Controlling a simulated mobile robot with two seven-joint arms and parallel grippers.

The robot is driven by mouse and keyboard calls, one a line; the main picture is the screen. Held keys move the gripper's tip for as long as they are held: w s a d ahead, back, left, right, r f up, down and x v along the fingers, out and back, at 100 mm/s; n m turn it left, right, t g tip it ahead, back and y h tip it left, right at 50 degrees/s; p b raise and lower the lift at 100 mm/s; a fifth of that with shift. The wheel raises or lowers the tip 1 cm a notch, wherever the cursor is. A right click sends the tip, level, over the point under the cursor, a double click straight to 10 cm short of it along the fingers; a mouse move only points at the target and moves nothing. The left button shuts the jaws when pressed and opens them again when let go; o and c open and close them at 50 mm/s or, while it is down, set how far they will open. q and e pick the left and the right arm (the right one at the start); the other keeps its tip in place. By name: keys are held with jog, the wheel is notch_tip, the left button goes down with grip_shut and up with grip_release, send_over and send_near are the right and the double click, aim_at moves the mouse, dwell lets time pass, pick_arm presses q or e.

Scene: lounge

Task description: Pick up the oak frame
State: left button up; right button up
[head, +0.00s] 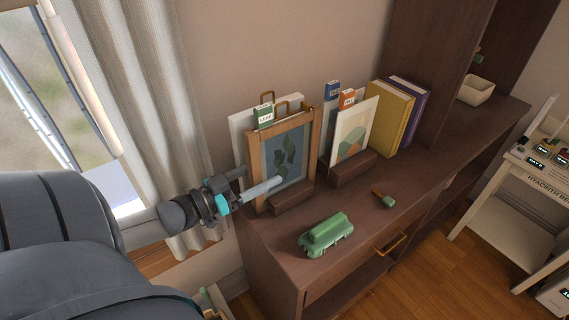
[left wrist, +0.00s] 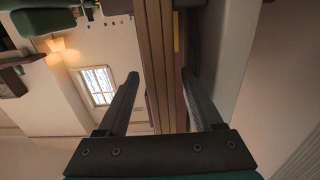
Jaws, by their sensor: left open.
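The oak frame (head: 252,165) stands upright, leaning back slightly, on the dark wooden cabinet top in the head view. It holds a blue picture with dark green leaves, and a green tag (head: 264,117) sits at its top left. A dark wooden block (head: 291,199) stands at its foot. My left gripper (head: 262,189) is at the frame's lower left. In the left wrist view the frame's edge (left wrist: 160,75) passes between the two open fingers (left wrist: 160,95). Whether a finger touches it I cannot tell. My right gripper does not show.
A second picture (head: 352,135) with an orange tag, a yellow book (head: 389,117) and a purple book (head: 414,115) stand to the right. A green toy-like object (head: 326,235) lies in front. A pale frame (head: 237,135) stands behind. Curtain (head: 150,90) at left.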

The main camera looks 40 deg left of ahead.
aim_at(279, 165)
pick_arm(q)
jog(key=shift+b+x, duration=0.65)
jog(key=shift+x, duration=1.75)
jog(key=shift+a, duration=0.1)
grip_shut()
jog(key=shift+r, duration=0.15)
